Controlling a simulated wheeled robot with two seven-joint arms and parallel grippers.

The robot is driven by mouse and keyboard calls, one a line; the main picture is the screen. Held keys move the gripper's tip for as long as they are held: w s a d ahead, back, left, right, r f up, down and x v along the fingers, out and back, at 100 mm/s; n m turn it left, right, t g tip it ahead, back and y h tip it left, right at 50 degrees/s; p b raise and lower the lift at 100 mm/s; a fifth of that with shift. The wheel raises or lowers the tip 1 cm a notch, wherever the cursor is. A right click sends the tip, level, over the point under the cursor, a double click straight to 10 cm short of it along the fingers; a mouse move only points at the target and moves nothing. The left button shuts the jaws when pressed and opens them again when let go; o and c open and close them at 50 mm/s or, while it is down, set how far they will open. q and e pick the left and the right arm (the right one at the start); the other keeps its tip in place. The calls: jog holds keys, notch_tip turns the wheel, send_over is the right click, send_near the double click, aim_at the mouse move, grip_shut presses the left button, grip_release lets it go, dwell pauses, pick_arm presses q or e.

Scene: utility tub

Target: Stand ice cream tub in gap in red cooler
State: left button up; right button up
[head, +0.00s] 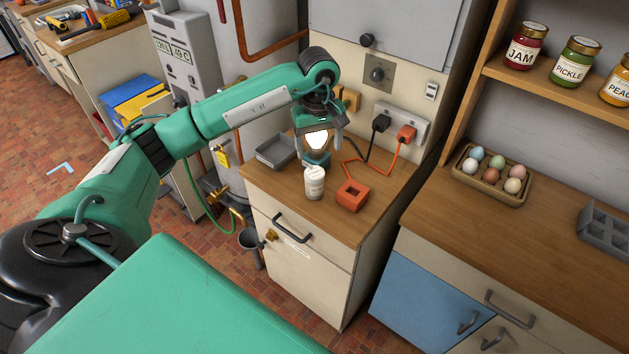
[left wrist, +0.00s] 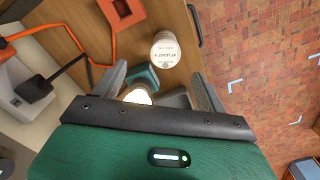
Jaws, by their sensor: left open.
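A white cylindrical tub (head: 314,184) with printed lettering stands upright on the wooden counter. Its pale lid shows in the left wrist view (left wrist: 165,50). A small red-orange block (head: 352,195) with a square opening, seemingly the red cooler, sits to its right; it also shows in the left wrist view (left wrist: 121,10). The opening looks empty. My left gripper (head: 319,140) is open above the counter, behind the tub. Its spread fingers also show in the left wrist view (left wrist: 160,82), with the tub beyond the tips and nothing held. My right gripper is out of view.
A glowing bulb (head: 317,140) on a teal base (head: 318,159) is close to my left gripper. A grey tray (head: 275,151) lies left of it. Plugs and orange and black cords (head: 378,160) run along the back right. The counter's front strip is clear.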

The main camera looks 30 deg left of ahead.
aim_at(315, 173)
pick_arm(q)
jog(key=shift+a, duration=0.3)
notch_tip(315, 173, down, 8)
jog(key=shift+f+p, duration=0.15)
jog(key=shift+p, duration=1)
jog(key=shift+s+a+f+p, duration=0.1)
jog(key=shift+s+f+p, duration=0.05)
jog(key=shift+f+p, duration=0.4)
notch_tip(315, 173, down, 3)
jog(key=shift+a+f+p, duration=0.15)
jog(key=shift+p, duration=0.65)
jog(key=shift+f, duration=0.45)
jog(key=c, duration=1.2)
jog(key=shift+c, duration=0.2)
